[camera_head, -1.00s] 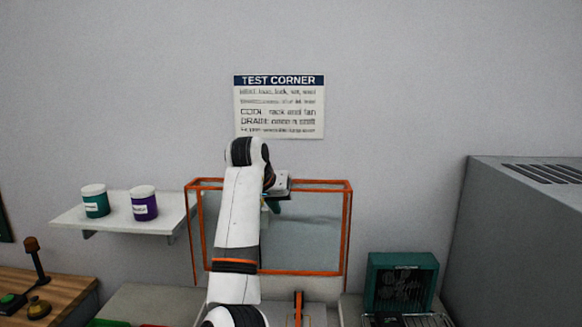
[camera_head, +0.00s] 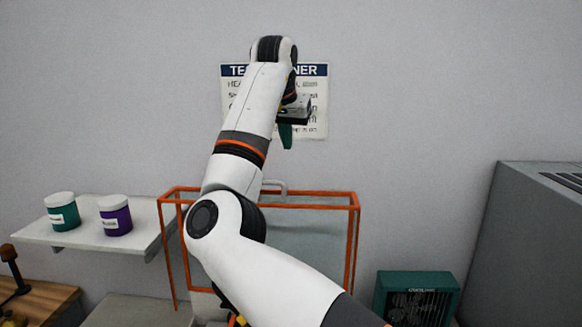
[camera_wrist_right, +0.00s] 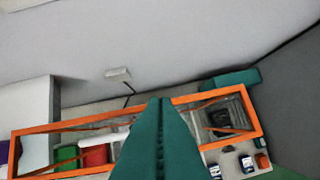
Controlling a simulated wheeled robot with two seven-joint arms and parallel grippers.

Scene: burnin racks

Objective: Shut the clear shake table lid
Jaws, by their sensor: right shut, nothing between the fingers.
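The clear lid (camera_head: 310,207) with an orange frame stands raised, roughly upright, in front of the wall in the head view. A grey handle (camera_head: 276,184) shows at its top edge. My right arm covers part of the lid. My right gripper (camera_head: 286,137) is above the lid's top edge, apart from it, with its teal fingers pointing down. In the wrist view the fingers (camera_wrist_right: 160,130) are together and empty, with the orange frame (camera_wrist_right: 60,127) showing on both sides of them. The shake table under the lid is mostly hidden by my arm. My left gripper is not in view.
A wall shelf (camera_head: 90,232) with a teal jar (camera_head: 62,212) and a purple jar (camera_head: 115,218) is at left. A green fan (camera_head: 416,297) stands right of the lid, and a large grey cabinet (camera_head: 535,240) stands further right. A sign (camera_head: 315,120) hangs behind my gripper.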

